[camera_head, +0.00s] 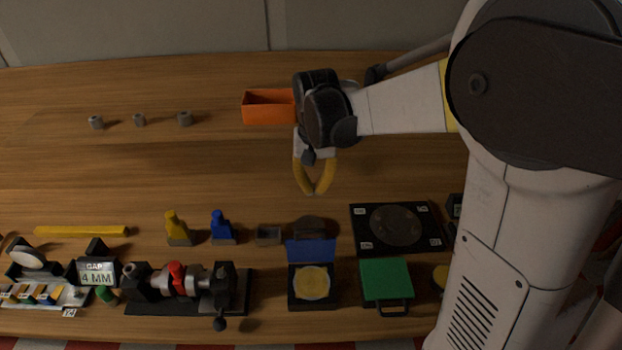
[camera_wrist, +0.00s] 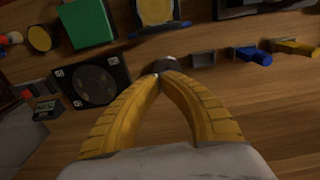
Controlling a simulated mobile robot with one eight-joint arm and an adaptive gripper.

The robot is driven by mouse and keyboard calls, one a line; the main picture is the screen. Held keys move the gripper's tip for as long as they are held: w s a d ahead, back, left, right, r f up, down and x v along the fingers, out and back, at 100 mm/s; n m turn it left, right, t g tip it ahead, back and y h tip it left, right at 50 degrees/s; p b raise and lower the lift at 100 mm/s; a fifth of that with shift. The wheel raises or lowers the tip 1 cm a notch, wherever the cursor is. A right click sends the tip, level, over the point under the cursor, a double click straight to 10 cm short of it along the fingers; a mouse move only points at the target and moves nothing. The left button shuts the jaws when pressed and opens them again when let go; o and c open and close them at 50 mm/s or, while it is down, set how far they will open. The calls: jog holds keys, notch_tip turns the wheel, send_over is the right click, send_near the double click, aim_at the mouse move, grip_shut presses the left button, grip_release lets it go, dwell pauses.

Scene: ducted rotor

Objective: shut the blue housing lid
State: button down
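The blue housing lid (camera_head: 311,250) stands raised at the back edge of a small dark housing (camera_head: 312,305). The housing is open and a round yellow disc (camera_head: 312,283) shows inside it. In the wrist view the housing with its disc (camera_wrist: 157,10) is at the top edge, and the lid (camera_wrist: 160,31) shows as a thin bluish strip along its near side. My gripper (camera_head: 315,191) is above the table, behind the lid and apart from it. Its yellow fingers meet at the tips (camera_wrist: 162,72), with nothing seen between them.
A green-lidded box (camera_head: 386,281) stands right of the housing, with a black plate (camera_head: 396,229) behind it. A dark rounded block (camera_head: 315,226) is just behind the lid. A grey tray (camera_head: 268,235) and blue bottle-shaped piece (camera_head: 221,226) are to the left. An orange bin (camera_head: 268,107) is farther back.

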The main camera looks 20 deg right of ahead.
jog(key=s+a+f+b, duration=0.1)
jog(key=s+f+b, duration=0.1)
jog(key=f, duration=0.4)
jog(key=shift+s+f, duration=0.3)
jog(key=shift+s, duration=0.4)
jog(key=shift+s+a, duration=0.1)
jog(key=shift+a, duration=0.05)
jog(key=shift+s+a+t, duration=0.15)
jog(key=shift+s+t, duration=0.25)
jog(key=shift+s, duration=0.15)
